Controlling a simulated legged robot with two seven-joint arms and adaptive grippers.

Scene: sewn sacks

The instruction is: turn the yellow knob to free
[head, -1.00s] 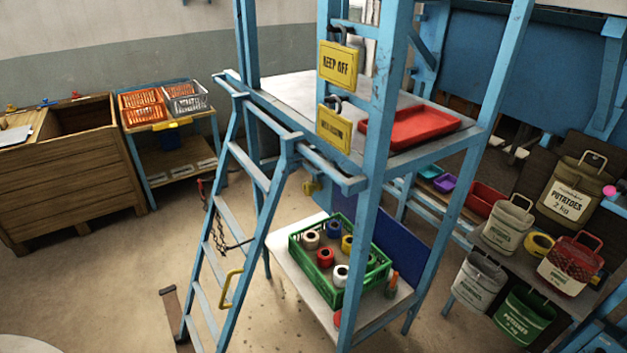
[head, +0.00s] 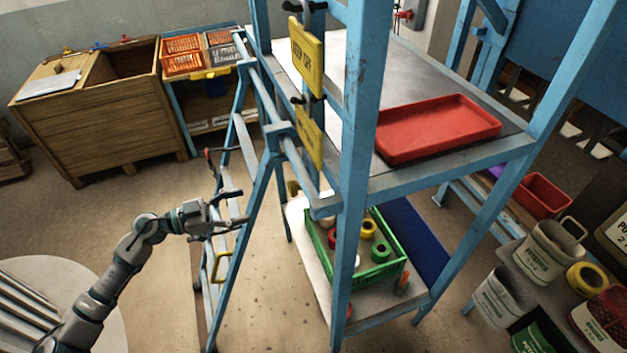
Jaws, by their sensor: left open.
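A small yellow knob (head: 293,187) shows under the upper platform of the blue frame, just left of the front post. It is small and partly in shadow, so I cannot tell its setting. My left gripper (head: 234,211) is open and empty, in front of the blue ladder (head: 263,215) in this view. It is to the left of the knob and a little lower, apart from it. My right gripper is not in view.
The ladder, its yellow handle (head: 219,266) and the blue post (head: 358,120) stand close to the knob. A green crate (head: 376,275) of spools sits on the lower shelf. A red tray (head: 440,125) lies above.

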